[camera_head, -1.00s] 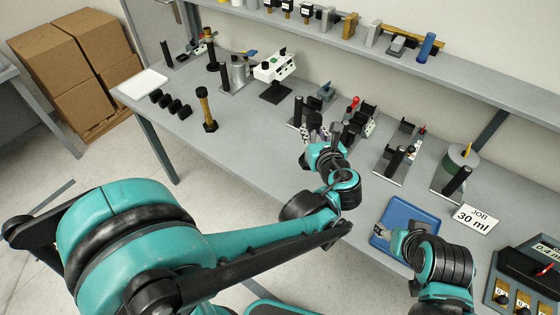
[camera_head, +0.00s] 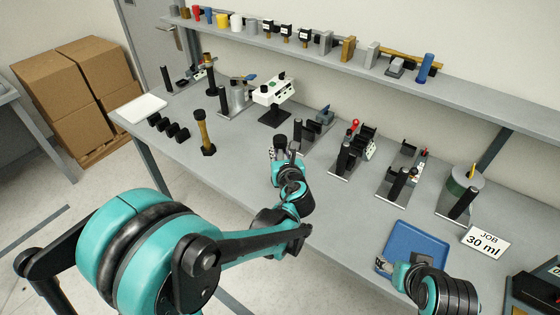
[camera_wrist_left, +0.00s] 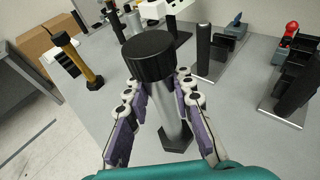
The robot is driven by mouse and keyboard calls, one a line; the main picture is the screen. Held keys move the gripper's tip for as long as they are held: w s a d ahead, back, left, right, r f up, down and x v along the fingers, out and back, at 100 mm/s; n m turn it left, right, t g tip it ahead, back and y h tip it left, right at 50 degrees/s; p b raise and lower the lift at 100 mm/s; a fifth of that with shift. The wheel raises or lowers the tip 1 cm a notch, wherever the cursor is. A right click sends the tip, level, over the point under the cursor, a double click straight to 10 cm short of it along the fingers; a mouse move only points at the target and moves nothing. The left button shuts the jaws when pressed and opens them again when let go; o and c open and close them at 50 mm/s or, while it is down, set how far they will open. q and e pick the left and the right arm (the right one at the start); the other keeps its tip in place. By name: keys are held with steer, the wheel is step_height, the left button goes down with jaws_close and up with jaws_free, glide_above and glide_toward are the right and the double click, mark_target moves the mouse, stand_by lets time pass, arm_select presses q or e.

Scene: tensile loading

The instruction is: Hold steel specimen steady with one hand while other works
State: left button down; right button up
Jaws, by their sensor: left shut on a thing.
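The steel specimen, a silver cylinder with a black cap, stands out in the left wrist view (camera_wrist_left: 165,100); its cap also shows in the head view (camera_head: 281,142). My left gripper (camera_wrist_left: 150,100) is shut on its shaft, one finger on each side, below the cap. In the head view this gripper (camera_head: 284,155) is over the bench's front part. The specimen's hexagonal foot shows below the fingers; whether it touches the bench I cannot tell. My right gripper (camera_head: 384,266) is at the blue tray's (camera_head: 420,240) near left edge; its finger state is unclear.
A brass-coloured specimen (camera_head: 204,132) stands upright on the left. A white machine (camera_head: 272,92) and several black-posted fixtures (camera_head: 347,155) line the bench behind my left gripper. Bare bench lies between the brass specimen and my left gripper.

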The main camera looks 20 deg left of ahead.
arm_select(q)
steer(key=shift+f+b, duration=1.05)
steer(key=shift+f, duration=0.9)
steer(key=shift+f, duration=0.2)
steer(key=c, duration=1.3)
jaws_free()
steer(key=shift+r, duration=0.15)
steer(key=shift+s+d+r, duration=0.15)
steer(key=shift+s, duration=0.1)
steer(key=p+v, duration=0.3)
steer(key=v, duration=0.8)
steer(key=shift+s, duration=0.25)
